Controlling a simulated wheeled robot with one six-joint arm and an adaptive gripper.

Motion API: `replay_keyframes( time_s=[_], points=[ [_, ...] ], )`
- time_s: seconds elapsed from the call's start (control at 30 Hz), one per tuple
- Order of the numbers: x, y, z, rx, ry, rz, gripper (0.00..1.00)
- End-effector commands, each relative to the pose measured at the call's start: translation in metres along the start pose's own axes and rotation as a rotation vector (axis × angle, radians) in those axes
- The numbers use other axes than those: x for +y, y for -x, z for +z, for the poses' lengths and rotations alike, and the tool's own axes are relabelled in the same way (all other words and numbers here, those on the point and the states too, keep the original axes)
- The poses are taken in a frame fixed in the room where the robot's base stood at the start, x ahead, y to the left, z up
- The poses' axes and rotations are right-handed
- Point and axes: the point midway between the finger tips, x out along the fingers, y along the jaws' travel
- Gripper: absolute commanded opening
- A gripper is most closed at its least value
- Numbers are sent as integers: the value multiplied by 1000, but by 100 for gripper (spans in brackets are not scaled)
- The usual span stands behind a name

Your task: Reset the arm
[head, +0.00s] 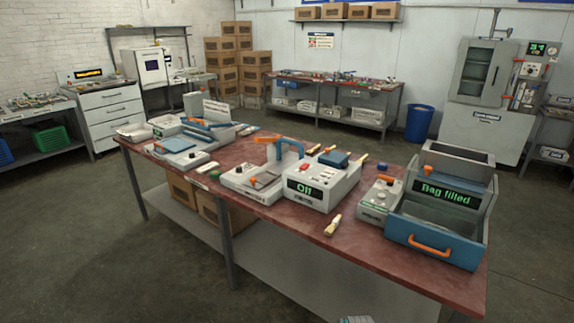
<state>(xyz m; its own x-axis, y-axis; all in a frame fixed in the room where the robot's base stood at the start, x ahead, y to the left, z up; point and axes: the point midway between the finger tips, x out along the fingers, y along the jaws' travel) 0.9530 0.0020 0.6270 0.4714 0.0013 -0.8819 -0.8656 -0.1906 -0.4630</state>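Only a small grey piece, which looks like the end of my arm, shows at the bottom edge of the head view. It is cut off by the frame, so my gripper's fingers and anything between them are hidden. It is low in front of the long red-topped table (300,238), apart from the machines on it. On the table, a white machine (318,187) has a display reading "Off". A blue and grey bin machine (436,230) at the right end reads "Bag filled" and has an orange handle.
A small wooden-handled tool (333,225) lies near the table's front edge. A white press with an orange lever (262,180) and a small control box (380,199) stand on the table. Cardboard boxes (228,55), a blue bin (419,122) and a back bench stand behind. The front floor is clear.

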Motion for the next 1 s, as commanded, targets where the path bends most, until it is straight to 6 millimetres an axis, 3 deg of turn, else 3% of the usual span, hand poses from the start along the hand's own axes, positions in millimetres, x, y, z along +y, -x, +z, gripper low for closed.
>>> replay_keyframes(
  time_s=[0.03,0.1,0.27,0.47,0.77,1.0],
  points=[
    [23,-2,4,3,34,-16,48],
    [48,-2,9,11,88,-45,48],
    [101,7,19,34,208,-112,48],
    [164,32,31,75,356,-192,48],
    [245,95,46,159,578,-302,48],
    [295,165,56,246,750,-381,48]
  ],
)
